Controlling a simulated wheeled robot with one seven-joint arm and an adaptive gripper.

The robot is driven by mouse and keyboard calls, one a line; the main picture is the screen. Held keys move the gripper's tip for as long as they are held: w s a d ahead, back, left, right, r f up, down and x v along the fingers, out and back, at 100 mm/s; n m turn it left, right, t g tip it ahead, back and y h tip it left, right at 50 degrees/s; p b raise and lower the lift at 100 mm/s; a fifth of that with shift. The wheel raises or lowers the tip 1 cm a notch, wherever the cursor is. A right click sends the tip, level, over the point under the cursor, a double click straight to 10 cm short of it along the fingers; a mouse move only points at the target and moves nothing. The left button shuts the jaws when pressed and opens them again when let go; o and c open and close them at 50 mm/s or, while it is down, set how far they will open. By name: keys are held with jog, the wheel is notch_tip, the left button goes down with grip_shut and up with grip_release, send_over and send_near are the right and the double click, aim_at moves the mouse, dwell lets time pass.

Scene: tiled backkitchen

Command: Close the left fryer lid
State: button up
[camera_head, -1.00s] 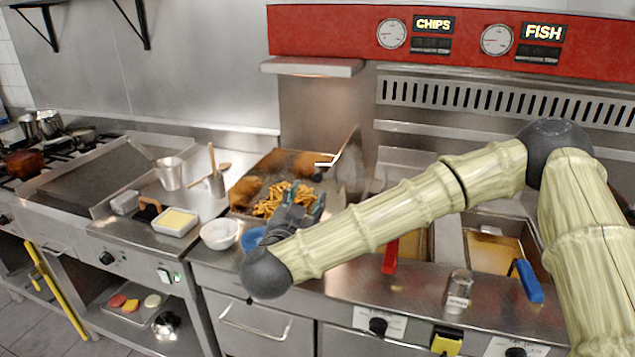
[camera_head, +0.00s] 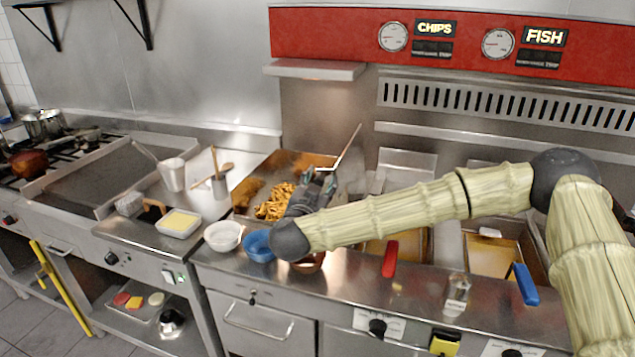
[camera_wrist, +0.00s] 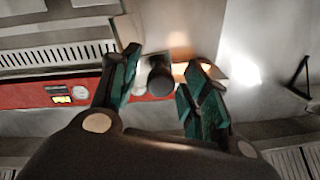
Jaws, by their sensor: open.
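The left fryer (camera_head: 415,246) shows partly behind my arm, with orange-brown oil and a red basket handle (camera_head: 390,259) at its front. A steel panel that looks like its raised lid (camera_head: 407,162) stands behind it. My gripper (camera_head: 320,180) is open, left of the fryer over the chip tray, apart from that panel. In the wrist view, my two teal fingers (camera_wrist: 158,65) are spread. A dark round end (camera_wrist: 160,78) shows between them; I cannot tell what it belongs to or whether it is touched.
A thin bar (camera_head: 348,146) slants up beside my gripper. Chips (camera_head: 273,204) lie in the tray below. A white bowl (camera_head: 223,236) and a blue bowl (camera_head: 257,245) stand in front. The right fryer (camera_head: 492,254) has a blue handle (camera_head: 526,284). A glass shaker (camera_head: 457,293) stands on the front ledge.

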jog(key=shift+a, duration=0.1)
grip_shut()
dwell(0.3)
